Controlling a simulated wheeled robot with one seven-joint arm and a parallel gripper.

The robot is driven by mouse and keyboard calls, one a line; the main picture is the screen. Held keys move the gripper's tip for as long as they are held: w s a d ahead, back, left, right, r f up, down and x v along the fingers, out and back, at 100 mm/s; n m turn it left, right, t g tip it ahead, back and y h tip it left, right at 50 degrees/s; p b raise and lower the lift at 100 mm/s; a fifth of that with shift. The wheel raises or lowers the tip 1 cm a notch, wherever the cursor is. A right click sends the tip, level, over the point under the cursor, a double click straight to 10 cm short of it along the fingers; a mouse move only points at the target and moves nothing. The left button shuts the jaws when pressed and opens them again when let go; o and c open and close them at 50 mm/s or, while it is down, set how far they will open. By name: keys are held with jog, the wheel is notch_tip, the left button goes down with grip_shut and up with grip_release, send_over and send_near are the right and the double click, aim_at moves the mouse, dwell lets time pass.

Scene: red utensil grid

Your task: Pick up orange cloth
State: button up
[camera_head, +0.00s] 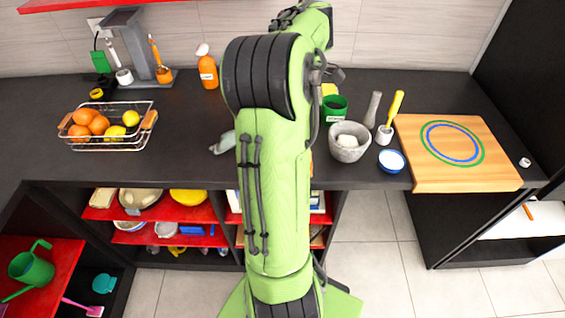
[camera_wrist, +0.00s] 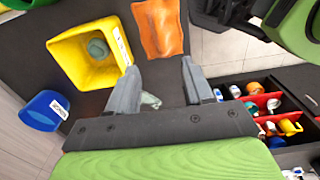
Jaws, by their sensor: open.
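In the wrist view the orange cloth (camera_wrist: 158,28) lies flat on the dark counter, beyond my fingertips near the top. My gripper (camera_wrist: 157,72) is open, with its two grey fingers spread apart and the cloth ahead of the gap between them. The fingers do not appear to touch the cloth. In the head view my green arm covers the middle of the counter and hides most of that area. A small orange patch shows at the arm's right edge; I cannot tell whether it is the cloth.
A yellow container (camera_wrist: 75,62) stands left of the cloth, close to my left finger, with a blue container (camera_wrist: 45,110) beyond. A mortar (camera_head: 348,152), a blue bowl (camera_head: 391,161) and a cutting board (camera_head: 455,172) are right of my arm. A fruit basket (camera_head: 110,146) stands left.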

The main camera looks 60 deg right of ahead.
jog(key=f+b, duration=0.5)
jog(key=f, duration=1.1)
jog(key=shift+w, duration=0.2)
grip_shut()
